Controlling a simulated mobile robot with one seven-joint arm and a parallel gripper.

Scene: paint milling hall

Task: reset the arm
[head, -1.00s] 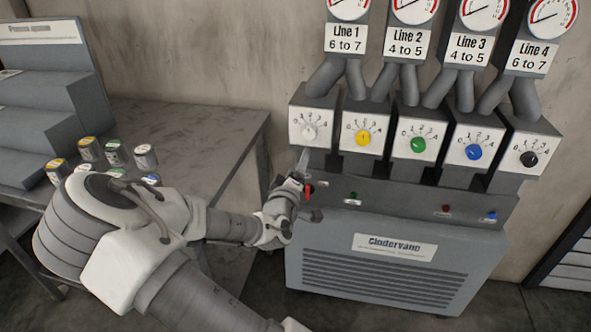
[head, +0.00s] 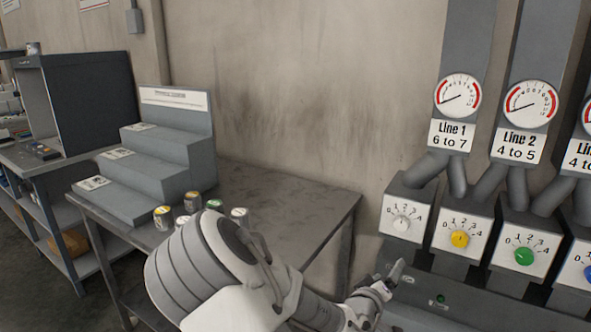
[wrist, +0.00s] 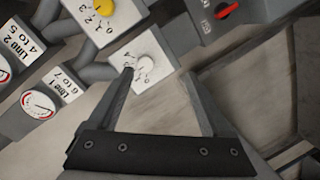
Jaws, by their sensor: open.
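My gripper (wrist: 158,95) is open in the wrist view, with its two fingers apart and nothing between them. One fingertip appears close to the white knob (wrist: 146,64) of the Line 1 box; I cannot tell whether they touch. In the head view my gripper (head: 392,280) is at the lower right, below the white knob (head: 401,223) on the left end of the machine.
A yellow knob (head: 459,239) and a green knob (head: 524,256) sit right of the white one, below gauges. A red switch (wrist: 228,11) shows in the wrist view. A table (head: 290,200) holds a stepped rack (head: 170,150) and several small cans.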

